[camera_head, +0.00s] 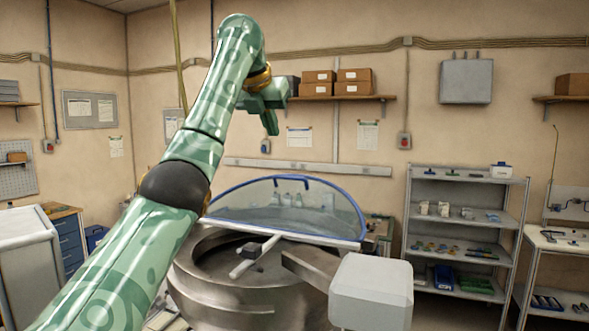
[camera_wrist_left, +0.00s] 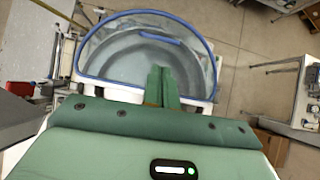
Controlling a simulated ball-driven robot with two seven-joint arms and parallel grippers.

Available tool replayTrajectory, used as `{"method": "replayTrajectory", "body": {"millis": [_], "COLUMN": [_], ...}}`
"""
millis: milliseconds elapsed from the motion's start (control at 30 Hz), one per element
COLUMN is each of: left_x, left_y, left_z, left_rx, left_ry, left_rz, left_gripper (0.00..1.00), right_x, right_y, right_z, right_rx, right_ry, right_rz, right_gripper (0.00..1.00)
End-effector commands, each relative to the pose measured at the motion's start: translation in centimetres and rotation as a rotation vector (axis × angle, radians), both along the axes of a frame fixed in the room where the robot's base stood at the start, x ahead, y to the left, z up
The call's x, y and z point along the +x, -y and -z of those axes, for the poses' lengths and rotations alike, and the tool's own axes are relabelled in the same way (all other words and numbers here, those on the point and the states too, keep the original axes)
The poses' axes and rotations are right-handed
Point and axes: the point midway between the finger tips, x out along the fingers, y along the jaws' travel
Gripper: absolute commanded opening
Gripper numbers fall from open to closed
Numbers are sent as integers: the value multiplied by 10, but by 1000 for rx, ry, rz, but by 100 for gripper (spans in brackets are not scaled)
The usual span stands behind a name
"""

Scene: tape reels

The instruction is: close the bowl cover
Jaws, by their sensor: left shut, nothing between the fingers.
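The bowl cover (camera_head: 311,206) is a clear half-round panel with a blue rim, tilted up over the back of the large grey metal bowl (camera_head: 225,300). The cover (camera_wrist_left: 92,43) fills the upper middle of the left wrist view, with a blue handle (camera_wrist_left: 161,39) near its far edge. My left gripper (camera_head: 271,126) is raised above the cover and apart from it. In the left wrist view its green fingers (camera_wrist_left: 162,82) are together and empty, seen in front of the cover's straight edge. My right gripper is not in view.
A grey box-shaped housing (camera_head: 371,291) sits at the front right of the bowl. A metal shelf unit (camera_head: 465,217) with small items stands to the right. A white cabinet (camera_head: 28,262) stands at the left. Cardboard boxes (camera_head: 353,82) rest on a wall shelf behind.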

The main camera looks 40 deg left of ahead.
Motion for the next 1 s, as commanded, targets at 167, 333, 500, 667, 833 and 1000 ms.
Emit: {"method": "replayTrajectory", "body": {"millis": [167, 333, 500, 667, 833, 1000], "left_x": [8, 26, 47, 65, 77, 82], "left_y": [-3, -9, -16, -21, -26, -27], "left_z": [9, 33, 62, 85, 102, 110], "left_rx": [16, 15, 15, 14, 14, 15], "left_ry": [-10, -10, -9, -7, -6, -4], "left_rz": [24, 21, 20, 22, 21, 21], "left_gripper": [0, 0, 0, 0, 0, 0], "right_x": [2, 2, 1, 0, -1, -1], "right_y": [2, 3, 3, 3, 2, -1], "right_z": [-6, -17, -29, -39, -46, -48], "right_rx": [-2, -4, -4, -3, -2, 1], "right_ry": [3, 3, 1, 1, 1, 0], "right_rz": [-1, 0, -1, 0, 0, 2], "right_gripper": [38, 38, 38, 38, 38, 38]}}
